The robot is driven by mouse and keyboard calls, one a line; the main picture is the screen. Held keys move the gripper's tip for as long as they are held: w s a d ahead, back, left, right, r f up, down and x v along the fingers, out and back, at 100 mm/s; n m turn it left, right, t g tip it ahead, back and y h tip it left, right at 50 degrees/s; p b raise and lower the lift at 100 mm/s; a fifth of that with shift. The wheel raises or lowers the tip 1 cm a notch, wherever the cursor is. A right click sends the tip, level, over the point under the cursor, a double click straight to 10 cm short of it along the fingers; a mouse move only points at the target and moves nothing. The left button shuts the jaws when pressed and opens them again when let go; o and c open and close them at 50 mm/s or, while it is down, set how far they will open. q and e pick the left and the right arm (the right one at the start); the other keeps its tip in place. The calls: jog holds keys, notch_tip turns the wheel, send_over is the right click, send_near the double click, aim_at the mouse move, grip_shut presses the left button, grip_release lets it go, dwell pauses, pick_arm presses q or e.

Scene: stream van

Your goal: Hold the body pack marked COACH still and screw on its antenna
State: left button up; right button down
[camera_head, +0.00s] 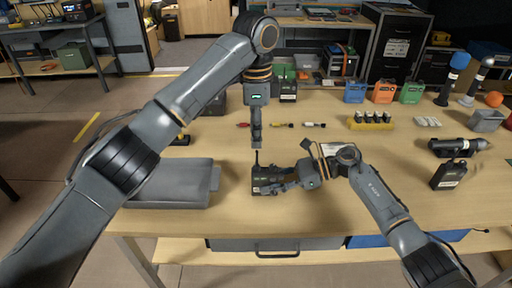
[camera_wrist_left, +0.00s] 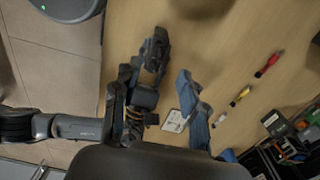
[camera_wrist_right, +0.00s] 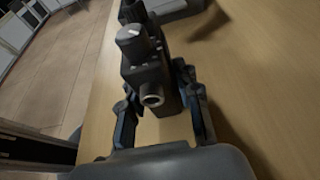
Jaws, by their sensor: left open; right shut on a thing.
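A dark body pack (camera_head: 266,177) lies in my right gripper (camera_head: 284,183), just above or on the middle of the table; I cannot tell which. In the right wrist view the fingers are shut around the pack (camera_wrist_right: 147,74), with a round threaded connector and a knob toward the camera. I cannot read any marking. My left gripper (camera_head: 257,143) points down above the pack, open and apparently empty. Several small antenna-like pieces lie behind: a red-tipped one (camera_head: 243,125), a yellow one (camera_head: 281,125) and a white one (camera_head: 314,125).
A grey flat case (camera_head: 170,184) is left of the pack. Another dark pack (camera_head: 448,174) stands at the right, near a dark cylindrical tool (camera_head: 456,146). Blue, orange and green boxes (camera_head: 383,92) and a battery tray (camera_head: 370,121) stand behind. A white card (camera_wrist_left: 174,121) lies near the grippers.

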pick_arm(q)
jog(key=shift+r, duration=1.35)
pick_arm(e)
jog(key=c, duration=0.9)
grip_release()
jog(key=shift+o, duration=0.2)
jog(key=shift+d, duration=0.1)
